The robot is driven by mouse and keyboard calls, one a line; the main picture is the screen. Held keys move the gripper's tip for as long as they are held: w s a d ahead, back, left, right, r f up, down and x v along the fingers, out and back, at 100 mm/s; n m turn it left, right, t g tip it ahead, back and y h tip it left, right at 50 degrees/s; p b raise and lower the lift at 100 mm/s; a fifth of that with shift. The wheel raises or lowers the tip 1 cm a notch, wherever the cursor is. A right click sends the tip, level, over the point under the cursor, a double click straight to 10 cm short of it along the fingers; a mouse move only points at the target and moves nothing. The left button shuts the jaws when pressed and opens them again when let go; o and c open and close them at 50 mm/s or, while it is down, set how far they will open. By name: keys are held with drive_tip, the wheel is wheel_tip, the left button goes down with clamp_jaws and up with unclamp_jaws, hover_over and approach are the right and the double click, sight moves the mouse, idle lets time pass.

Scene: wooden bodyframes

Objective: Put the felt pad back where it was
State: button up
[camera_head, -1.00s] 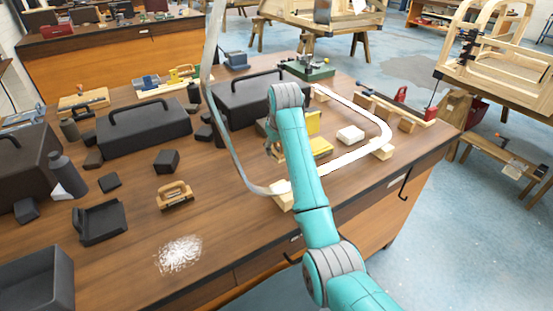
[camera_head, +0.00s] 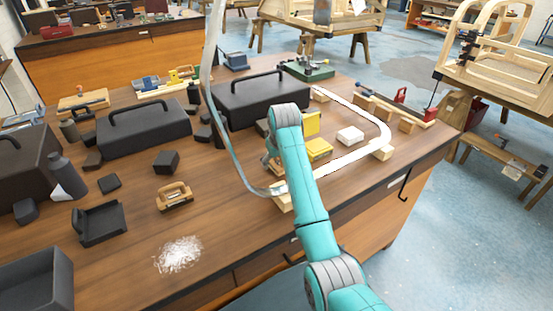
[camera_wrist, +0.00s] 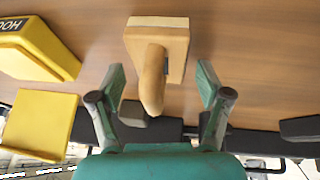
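I cannot tell for sure which thing is the felt pad; a small pale block (camera_head: 350,136) lies on the bench to the right of the yellow box. My gripper (camera_wrist: 160,74) is open in the wrist view, its two green fingers apart. A wooden block (camera_wrist: 170,36) with a rounded handle (camera_wrist: 154,80) is ahead, the handle reaching between the fingers; I cannot tell whether they touch it. A flat yellow piece (camera_wrist: 40,120) and a yellow box (camera_wrist: 38,48) are to the left. In the head view my arm mostly hides the gripper.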

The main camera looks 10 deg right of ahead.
drive_tip(key=shift+r, duration=0.1)
drive_tip(key=v, duration=1.2)
